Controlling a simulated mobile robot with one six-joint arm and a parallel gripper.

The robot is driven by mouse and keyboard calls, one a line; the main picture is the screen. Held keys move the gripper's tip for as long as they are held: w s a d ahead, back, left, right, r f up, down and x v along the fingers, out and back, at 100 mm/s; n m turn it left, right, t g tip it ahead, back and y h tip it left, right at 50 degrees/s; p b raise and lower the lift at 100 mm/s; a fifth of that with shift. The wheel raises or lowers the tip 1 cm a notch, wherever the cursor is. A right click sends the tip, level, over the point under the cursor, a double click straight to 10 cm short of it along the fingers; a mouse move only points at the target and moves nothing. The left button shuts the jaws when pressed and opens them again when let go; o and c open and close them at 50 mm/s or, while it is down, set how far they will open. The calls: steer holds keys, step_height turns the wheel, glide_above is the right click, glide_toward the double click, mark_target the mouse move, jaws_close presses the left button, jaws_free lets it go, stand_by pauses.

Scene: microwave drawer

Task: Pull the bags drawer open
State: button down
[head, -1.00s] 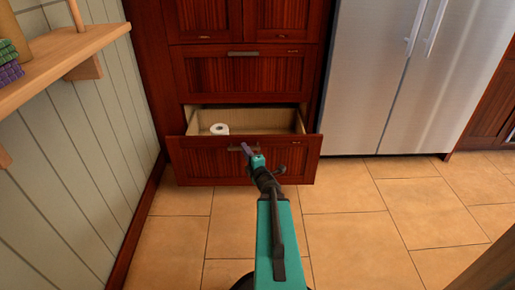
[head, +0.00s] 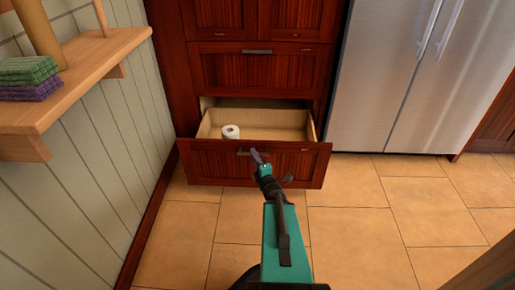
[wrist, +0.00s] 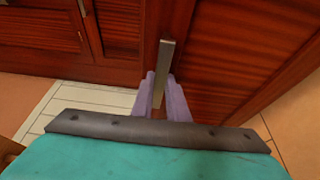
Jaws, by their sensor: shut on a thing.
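The bottom drawer (head: 213,165) of the dark red-brown wooden cabinet stands pulled out, its pale inside showing in the head view. A white paper roll (head: 231,132) lies inside at the left. My gripper (head: 257,157) is at the middle of the drawer front, at its handle. In the wrist view the metal bar handle (wrist: 164,65) runs between the two purple fingers of my gripper (wrist: 165,98), which are shut on it. The fingers hide part of the handle in the head view.
A closed drawer (head: 290,71) sits above the open one. A steel fridge (head: 390,75) stands to the right. A wooden wall shelf (head: 85,92) with folded towels (head: 30,78) juts out at the left. The tiled floor (head: 350,225) before the drawer is clear.

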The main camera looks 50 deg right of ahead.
steer(key=shift+s+a+r+p, duration=0.1)
steer(key=shift+s+a+p, duration=0.35)
steer(key=shift+a+p, duration=0.55)
steer(key=shift+d, duration=0.15)
steer(key=c, duration=1.7)
jaws_free()
steer(key=shift+s, duration=0.1)
steer(key=shift+d, duration=0.1)
steer(key=shift+s, duration=0.15)
